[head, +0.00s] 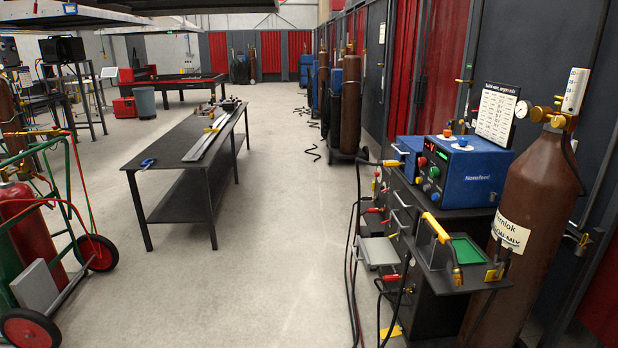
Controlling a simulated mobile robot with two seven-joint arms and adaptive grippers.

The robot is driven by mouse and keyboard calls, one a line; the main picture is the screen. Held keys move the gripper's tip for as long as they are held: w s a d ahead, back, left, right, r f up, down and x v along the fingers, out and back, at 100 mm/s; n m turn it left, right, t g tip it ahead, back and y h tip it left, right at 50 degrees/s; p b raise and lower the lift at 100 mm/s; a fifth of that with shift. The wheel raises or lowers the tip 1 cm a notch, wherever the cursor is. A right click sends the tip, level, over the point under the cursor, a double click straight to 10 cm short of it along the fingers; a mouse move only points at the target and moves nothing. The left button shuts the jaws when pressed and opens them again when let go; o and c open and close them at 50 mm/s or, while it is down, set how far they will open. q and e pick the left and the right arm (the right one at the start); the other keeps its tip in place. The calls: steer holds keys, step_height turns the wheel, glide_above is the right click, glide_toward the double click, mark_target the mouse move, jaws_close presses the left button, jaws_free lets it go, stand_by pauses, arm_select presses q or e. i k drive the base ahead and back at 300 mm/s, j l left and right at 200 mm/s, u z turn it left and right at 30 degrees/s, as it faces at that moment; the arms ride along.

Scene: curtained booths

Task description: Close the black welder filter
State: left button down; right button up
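A blue welder (468,177) with red and blue knobs on top stands on a dark cart at the right. In front of it, on the cart's lower shelf, a black frame-like piece (427,243) stands tilted up beside a flat green panel (468,249). A yellow-handled torch (436,228) lies across or against the black piece. I cannot tell for certain which part is the black welder filter, or whether it is hinged. Neither of my grippers is in view.
A brown gas cylinder (530,215) stands right of the welder. Black cables hang on the cart's left side near a grey tray (378,252). A dark table (158,163) stands left of centre. A green cylinder trolley (75,215) is at the left. The middle floor is mostly clear.

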mark_target(376, 251)
steer(key=i, duration=1.7)
steer(key=i+z, duration=0.1)
steer(key=i, duration=0.7)
steer(key=i+j+z, duration=0.15)
steer(key=i, duration=0.7)
